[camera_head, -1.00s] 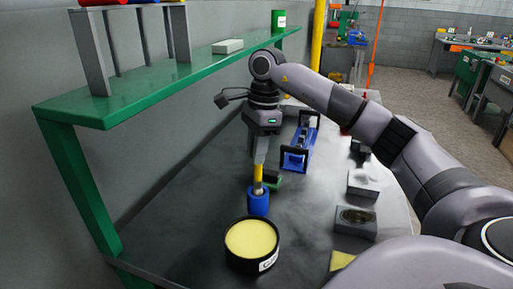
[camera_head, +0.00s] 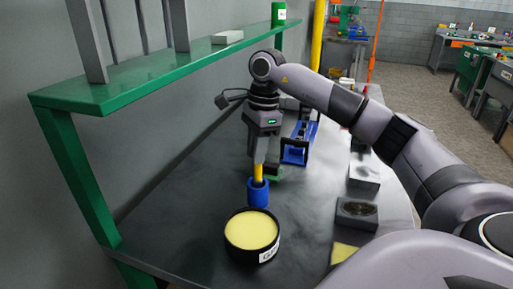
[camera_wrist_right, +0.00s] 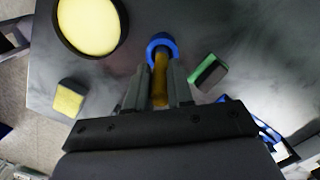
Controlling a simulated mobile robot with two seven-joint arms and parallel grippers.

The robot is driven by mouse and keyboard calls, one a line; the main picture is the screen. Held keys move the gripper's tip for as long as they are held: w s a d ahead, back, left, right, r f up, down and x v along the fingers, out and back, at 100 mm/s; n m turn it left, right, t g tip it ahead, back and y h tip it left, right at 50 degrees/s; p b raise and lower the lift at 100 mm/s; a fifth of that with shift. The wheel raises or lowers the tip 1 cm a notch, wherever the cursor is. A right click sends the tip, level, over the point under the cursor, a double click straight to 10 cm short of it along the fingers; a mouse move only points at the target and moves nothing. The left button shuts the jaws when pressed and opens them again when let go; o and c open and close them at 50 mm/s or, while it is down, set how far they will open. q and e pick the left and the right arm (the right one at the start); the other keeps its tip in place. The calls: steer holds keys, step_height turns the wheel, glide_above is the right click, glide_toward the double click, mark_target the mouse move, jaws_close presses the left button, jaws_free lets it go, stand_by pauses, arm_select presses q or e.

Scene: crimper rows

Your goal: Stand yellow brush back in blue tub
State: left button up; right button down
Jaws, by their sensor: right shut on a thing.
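The yellow brush (camera_head: 258,173) is upright in the grip of my right gripper (camera_head: 259,161). Its lower end is within the rim of the blue tub (camera_head: 258,194), which stands on the grey bench. In the right wrist view the right gripper (camera_wrist_right: 159,88) has its fingers on both sides of the brush (camera_wrist_right: 160,72), and the blue tub (camera_wrist_right: 161,42) rings the brush's far end. Whether the brush touches the tub's floor is hidden. My left gripper is not in view.
A black pot with pale yellow contents (camera_head: 251,236) stands close in front of the tub. A green-and-black block (camera_wrist_right: 208,72) lies beside the tub. A blue frame (camera_head: 295,152) stands behind right. Grey blocks (camera_head: 356,214) line the right. A green shelf (camera_head: 165,72) hangs left.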

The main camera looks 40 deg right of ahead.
steer(key=shift+f+b, duration=0.35)
steer(key=shift+f, duration=0.3)
steer(key=c, duration=0.9)
jaws_free()
steer(key=shift+r, duration=0.1)
steer(key=r, duration=0.4)
steer(key=d+r, duration=0.1)
steer(key=r, duration=0.2)
steer(key=shift+s, duration=0.15)
